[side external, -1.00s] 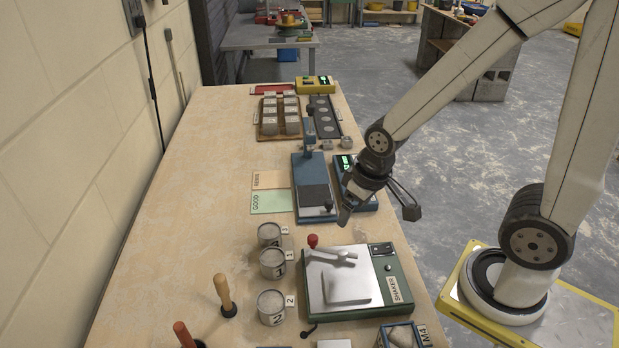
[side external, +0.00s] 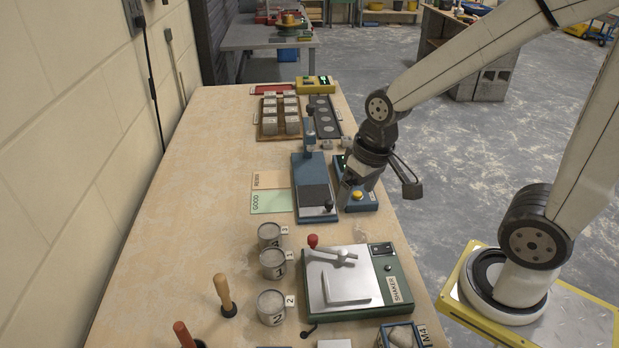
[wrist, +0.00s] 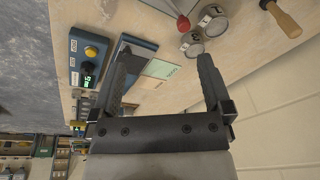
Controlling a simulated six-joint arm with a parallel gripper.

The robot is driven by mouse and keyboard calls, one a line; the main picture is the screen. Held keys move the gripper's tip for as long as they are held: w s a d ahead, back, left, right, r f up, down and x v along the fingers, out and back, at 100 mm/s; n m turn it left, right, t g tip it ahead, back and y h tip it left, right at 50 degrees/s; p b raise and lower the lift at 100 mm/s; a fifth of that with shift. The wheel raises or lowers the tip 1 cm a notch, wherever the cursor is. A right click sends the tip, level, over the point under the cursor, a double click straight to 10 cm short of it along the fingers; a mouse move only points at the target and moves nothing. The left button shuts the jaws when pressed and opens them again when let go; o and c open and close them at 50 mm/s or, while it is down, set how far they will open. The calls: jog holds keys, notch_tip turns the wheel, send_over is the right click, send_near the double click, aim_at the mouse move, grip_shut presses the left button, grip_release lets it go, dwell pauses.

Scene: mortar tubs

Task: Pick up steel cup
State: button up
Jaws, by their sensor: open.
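Several grey metal cups with numbered tags stand upright on the left of the bench: one at the back (side external: 269,234), a middle one (side external: 273,263) and a front one (side external: 270,307). Two cups also show near the top of the wrist view, one (wrist: 192,44) beside another (wrist: 213,20). Smaller metal pieces (side external: 345,143) lie near the rack. I cannot tell which is the steel cup. My gripper (side external: 379,194) is open and empty above the blue device with a yellow button, right of and apart from the numbered cups. Both fingers (wrist: 165,72) show spread in the wrist view.
The green shaker (side external: 346,278) with a red-knobbed lever stands right of the cups. A blue press (side external: 314,187) stands behind it. Wooden-handled tools (side external: 225,295) stand at the front left. Cubes sit on a tray (side external: 268,133) at the back.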

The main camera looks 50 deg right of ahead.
jog(key=w+m+t+y, duration=0.6)
jog(key=w+m+y, duration=0.6)
jog(key=m, duration=1.2)
jog(key=h, duration=0.2)
send_near(276, 229)
jog(key=shift+w+a, duration=0.8)
jog(key=shift+a, duration=0.25)
jog(key=shift+f, duration=0.6)
jog(key=shift+w+a, duration=0.1)
jog(key=shift+x, duration=1.2)
